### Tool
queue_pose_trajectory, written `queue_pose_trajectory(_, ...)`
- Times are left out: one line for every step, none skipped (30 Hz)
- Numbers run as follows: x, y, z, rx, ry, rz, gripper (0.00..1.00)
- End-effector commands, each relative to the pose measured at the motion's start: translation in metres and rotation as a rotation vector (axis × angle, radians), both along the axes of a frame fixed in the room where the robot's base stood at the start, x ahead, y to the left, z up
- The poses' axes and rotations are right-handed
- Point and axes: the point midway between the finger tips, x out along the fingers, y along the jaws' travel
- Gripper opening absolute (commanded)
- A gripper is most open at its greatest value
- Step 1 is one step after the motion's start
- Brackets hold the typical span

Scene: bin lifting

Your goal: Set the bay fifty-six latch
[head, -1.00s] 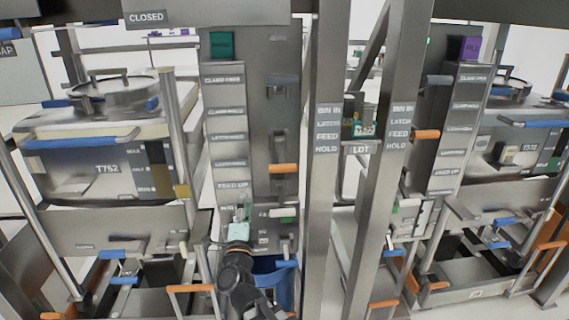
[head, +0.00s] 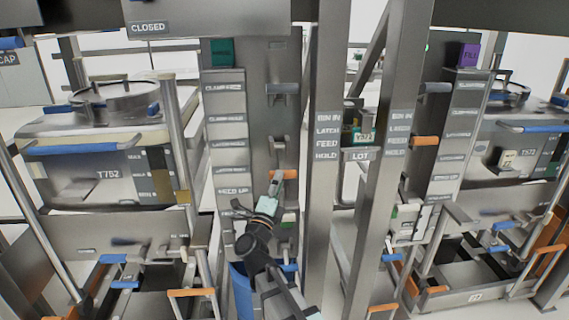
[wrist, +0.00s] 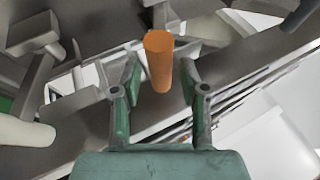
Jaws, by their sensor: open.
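An orange lever handle (head: 283,174) sticks out from the grey centre-left panel (head: 272,125), beside a strip of labels (head: 228,145); I cannot read a bay number there. My gripper (head: 275,188) is at this handle, just below it in the head view, and partly covers the lever. In the wrist view my gripper (wrist: 160,78) is open, with the orange handle (wrist: 158,55) between its two green fingers. Neither finger clearly touches it. A second orange handle (head: 425,141) sits on the right panel.
Steel posts (head: 325,200) rise close to the right of my arm. A blue container (head: 240,290) is below. A grey lever (head: 283,88) sits above the orange handle.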

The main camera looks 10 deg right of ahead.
Motion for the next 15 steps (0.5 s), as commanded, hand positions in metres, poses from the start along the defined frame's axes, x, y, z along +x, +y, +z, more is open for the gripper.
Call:
queue_pose_trajectory(0.012, -0.004, 0.006, -0.001, -0.001, -0.001, 0.44)
queue_pose_trajectory(0.017, -0.006, 0.008, -0.001, -0.001, -0.001, 0.44)
queue_pose_trajectory(0.023, -0.009, 0.012, -0.001, -0.001, -0.002, 0.44)
queue_pose_trajectory(0.027, -0.011, 0.014, -0.001, -0.001, -0.003, 0.44)
queue_pose_trajectory(0.031, -0.013, 0.016, -0.001, -0.001, -0.002, 0.44)
queue_pose_trajectory(0.036, -0.015, 0.018, -0.001, -0.001, -0.001, 0.44)
queue_pose_trajectory(0.040, -0.017, 0.019, -0.002, 0.000, -0.001, 0.44)
queue_pose_trajectory(0.043, -0.019, 0.021, -0.002, 0.000, -0.001, 0.44)
queue_pose_trajectory(0.047, -0.021, 0.022, -0.002, 0.000, -0.002, 0.44)
queue_pose_trajectory(0.049, -0.022, 0.024, -0.002, 0.000, -0.002, 0.44)
queue_pose_trajectory(0.052, -0.023, 0.024, -0.001, -0.001, -0.001, 0.44)
queue_pose_trajectory(0.054, -0.024, 0.026, -0.001, 0.000, 0.000, 0.44)
queue_pose_trajectory(0.056, -0.025, 0.026, -0.001, 0.000, 0.001, 0.44)
queue_pose_trajectory(0.057, -0.026, 0.027, -0.001, 0.000, 0.001, 0.44)
queue_pose_trajectory(0.058, -0.026, 0.027, -0.001, 0.000, 0.001, 0.44)
